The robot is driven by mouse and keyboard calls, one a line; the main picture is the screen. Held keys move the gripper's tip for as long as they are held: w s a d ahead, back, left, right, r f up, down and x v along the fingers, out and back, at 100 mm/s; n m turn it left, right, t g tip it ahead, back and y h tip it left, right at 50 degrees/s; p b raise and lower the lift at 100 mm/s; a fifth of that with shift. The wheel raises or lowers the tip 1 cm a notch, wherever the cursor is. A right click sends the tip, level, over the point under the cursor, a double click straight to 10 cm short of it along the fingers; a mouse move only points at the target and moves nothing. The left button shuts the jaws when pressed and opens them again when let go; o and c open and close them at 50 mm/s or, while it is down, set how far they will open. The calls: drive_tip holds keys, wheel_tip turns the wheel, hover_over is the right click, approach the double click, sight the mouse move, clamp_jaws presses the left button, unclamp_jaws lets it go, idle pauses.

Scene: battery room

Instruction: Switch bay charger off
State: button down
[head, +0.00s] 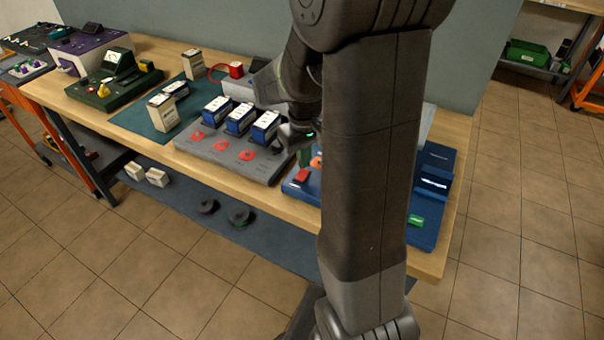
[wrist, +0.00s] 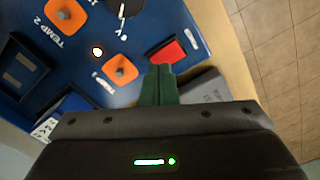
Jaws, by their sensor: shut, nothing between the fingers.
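A blue panel (head: 293,186) sits at the right end of the bench, partly hidden by my arm. In the wrist view the blue panel (wrist: 130,38) carries orange knobs (wrist: 120,69), a small lit lamp (wrist: 97,51), the lettering "TEMP 2" and a red switch-like block (wrist: 168,54). The red block also shows in the head view (head: 302,176). My gripper (wrist: 161,70) is shut and empty, its green fingertips close to the red block. I cannot tell whether they touch it. In the head view my gripper (head: 304,157) is over the panel's left part. No readable label names the bay charger.
Left of the blue panel, a grey base (head: 190,144) carries blue-and-white battery-like blocks (head: 239,121) and red pieces (head: 247,155). A green instrument (head: 115,88) and a purple one (head: 88,50) stand farther left. A green block (head: 416,220) is on the blue panel's right part.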

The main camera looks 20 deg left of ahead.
sight(304, 171)
drive_tip(key=shift+f+b, duration=0.65)
drive_tip(key=shift+f, duration=0.3)
idle(0.7)
drive_tip(key=shift+r, duration=0.15)
wheel_tip(304, 171, up, 7)
drive_tip(key=p, duration=0.6)
drive_tip(key=shift+f, duration=0.25)
